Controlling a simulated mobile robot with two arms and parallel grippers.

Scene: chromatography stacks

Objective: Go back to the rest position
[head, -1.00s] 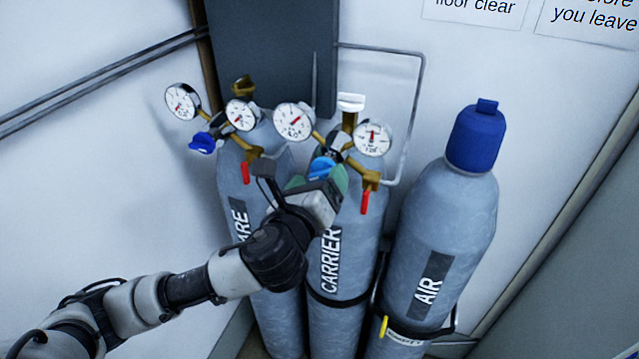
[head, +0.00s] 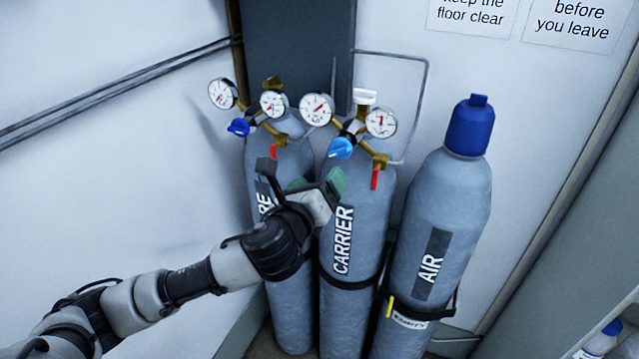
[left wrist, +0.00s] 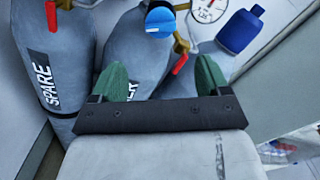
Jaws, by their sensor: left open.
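My left gripper (head: 318,184) is in front of the two cylinders with regulators. In the left wrist view its green fingers (left wrist: 160,80) stand apart with nothing between them. The CARRIER cylinder (head: 356,260) stands in the middle, with a light blue regulator knob (head: 341,148) above and apart from the fingers. The knob also shows in the left wrist view (left wrist: 160,20). The SPARE cylinder (left wrist: 50,60) stands to its left, its label partly hidden by my arm in the head view, with a dark blue knob (head: 238,127). My right gripper is in neither view.
The AIR cylinder (head: 462,205), with a blue cap (head: 470,126), stands at the right. Gauges and red levers (head: 375,178) stick out near my gripper. A bottle (head: 603,340) shows at the lower right corner. The wall at left is bare below the pipes (head: 120,92).

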